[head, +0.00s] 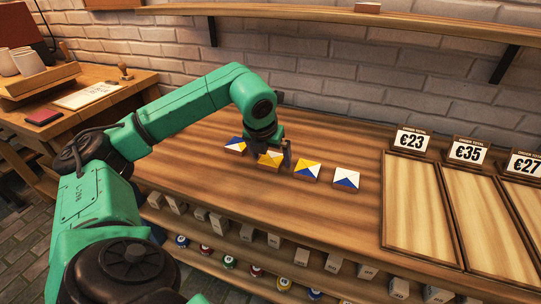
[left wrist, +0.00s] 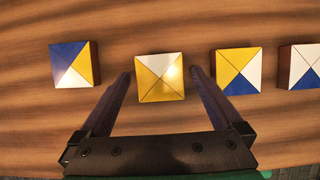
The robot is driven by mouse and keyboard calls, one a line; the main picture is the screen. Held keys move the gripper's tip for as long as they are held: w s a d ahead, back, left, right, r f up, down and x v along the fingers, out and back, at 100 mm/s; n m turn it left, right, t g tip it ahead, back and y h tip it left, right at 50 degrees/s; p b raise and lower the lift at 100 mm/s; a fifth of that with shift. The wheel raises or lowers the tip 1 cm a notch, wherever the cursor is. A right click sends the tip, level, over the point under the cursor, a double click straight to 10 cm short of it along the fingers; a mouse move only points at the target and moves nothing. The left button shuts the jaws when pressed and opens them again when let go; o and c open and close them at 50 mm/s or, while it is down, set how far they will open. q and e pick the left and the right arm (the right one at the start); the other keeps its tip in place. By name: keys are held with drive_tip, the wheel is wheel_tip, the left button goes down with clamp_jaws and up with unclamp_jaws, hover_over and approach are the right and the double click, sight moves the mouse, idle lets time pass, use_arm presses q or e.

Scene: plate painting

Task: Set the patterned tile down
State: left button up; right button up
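Several square tiles with triangle patterns lie in a row on the wooden counter (head: 190,175). The yellow-and-white tile (head: 268,160) is second from the left and also shows in the left wrist view (left wrist: 160,78). My left gripper (head: 270,153) is right over it, pointing down. In the left wrist view the gripper (left wrist: 160,72) is open, one finger on each side of this tile, with a gap at both sides. The tile appears to rest on the counter. The task does not show which tile it names. My right gripper is not in view.
A blue, yellow and white tile (head: 236,145) lies to the left. A yellow, white and blue tile (head: 306,170) and a white-and-blue tile (head: 346,178) lie to the right. Framed wooden panels (head: 420,205) with price signs (head: 411,141) stand farther right. A brick wall is behind.

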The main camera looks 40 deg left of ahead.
sight(272, 158)
use_arm(q)
drive_tip(key=shift+r, duration=0.25)
drive_tip(key=v, duration=0.3)
drive_tip(key=shift+r+p, duration=0.3)
drive_tip(key=shift+r, duration=0.05)
drive_tip(key=p+v, duration=0.1)
drive_tip(key=v, duration=0.7)
drive_tip(key=shift+s, duration=0.2)
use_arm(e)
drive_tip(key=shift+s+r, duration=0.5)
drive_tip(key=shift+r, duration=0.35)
use_arm(q)
drive_tip(key=shift+d, duration=0.15)
